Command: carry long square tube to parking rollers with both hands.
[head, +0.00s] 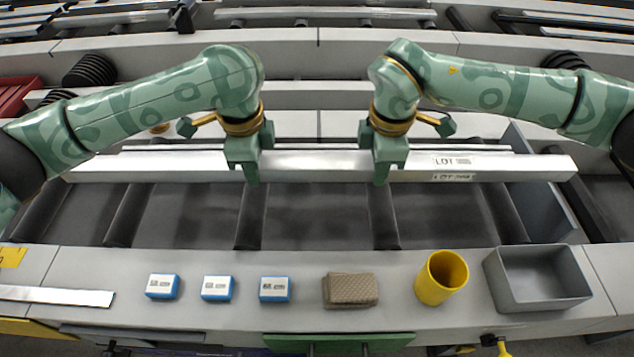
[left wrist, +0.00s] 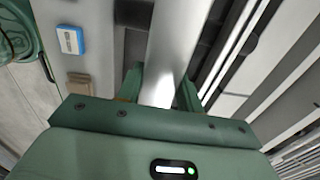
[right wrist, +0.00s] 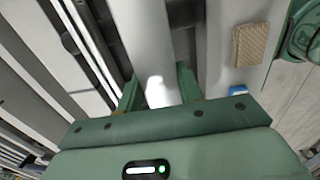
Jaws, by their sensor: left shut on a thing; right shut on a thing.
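The long square tube (head: 315,163) is a bright metal bar with "LOT" labels near its right end. It lies crosswise in the head view, over the dark rollers (head: 252,215); whether it touches them I cannot tell. My left gripper (head: 250,172) is shut on the tube left of its middle. My right gripper (head: 383,172) is shut on it right of its middle. In the left wrist view the tube (left wrist: 172,50) runs between the fingers. In the right wrist view the tube (right wrist: 145,40) does the same. The parts of the tube inside the jaws are hidden.
The front ledge holds several small blue-and-white boxes (head: 218,288), a brown textured block (head: 350,290), a yellow cup (head: 441,277) and a grey bin (head: 540,280). A flat metal strip (head: 55,295) lies at the left. Behind the tube are pale rails and more bars.

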